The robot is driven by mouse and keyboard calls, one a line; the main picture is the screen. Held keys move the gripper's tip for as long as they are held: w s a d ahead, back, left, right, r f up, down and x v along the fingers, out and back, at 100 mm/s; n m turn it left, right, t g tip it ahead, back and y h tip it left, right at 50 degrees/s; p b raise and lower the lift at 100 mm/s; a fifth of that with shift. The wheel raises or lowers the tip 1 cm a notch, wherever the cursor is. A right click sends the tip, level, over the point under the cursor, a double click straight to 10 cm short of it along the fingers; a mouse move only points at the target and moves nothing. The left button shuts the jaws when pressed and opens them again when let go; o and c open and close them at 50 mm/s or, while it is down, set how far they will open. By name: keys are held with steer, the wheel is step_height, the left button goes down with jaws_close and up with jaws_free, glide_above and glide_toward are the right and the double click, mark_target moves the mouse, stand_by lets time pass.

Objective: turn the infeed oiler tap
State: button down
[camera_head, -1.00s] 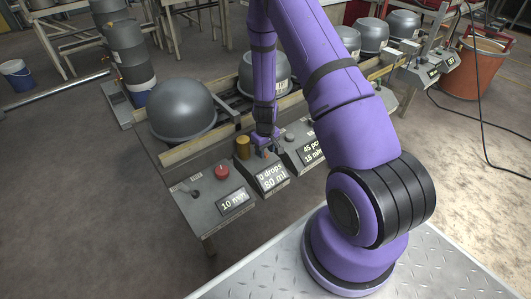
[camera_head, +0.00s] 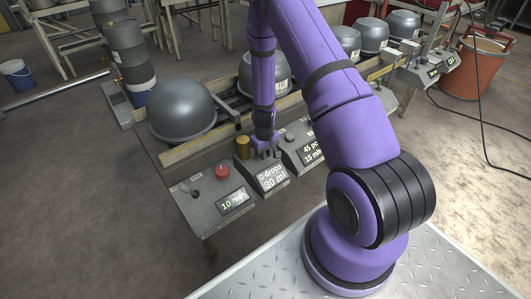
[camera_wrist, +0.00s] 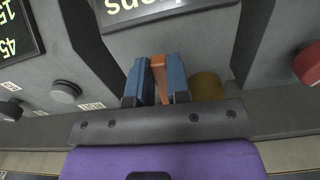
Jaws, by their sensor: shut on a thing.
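The oiler box (camera_head: 272,178) is a grey sloped case on the line's front edge, with a dark display showing drops and ml. In the wrist view its display (camera_wrist: 150,10) shows upside down at the top. The oiler tap (camera_wrist: 158,76) is a narrow orange-brown lever. My gripper (camera_wrist: 160,78) has its two blue fingers shut on the tap, one on each side. In the head view my gripper (camera_head: 265,150) sits over the box top and hides the tap. A brass-coloured cylinder (camera_head: 243,147) stands beside it and also shows in the wrist view (camera_wrist: 206,87).
A box with a red button (camera_head: 222,172) stands to the left. Another box with a grey knob (camera_head: 290,137) is close on the right. Grey domes (camera_head: 181,108) sit on the line behind. My arm crosses the middle of the head view.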

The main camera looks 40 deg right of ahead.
steer(key=shift+w+a+m, duration=0.1)
steer(key=shift+a+m, duration=0.35)
steer(key=shift+m, duration=0.55)
steer(key=shift+w+a+m, duration=0.1)
steer(key=shift+a+m, duration=0.35)
steer(key=shift+m, duration=0.55)
steer(key=c, duration=1.1)
jaws_free()
steer(key=shift+r, duration=0.1)
step_height(320, 180, up, 11)
steer(key=shift+f, duration=0.2)
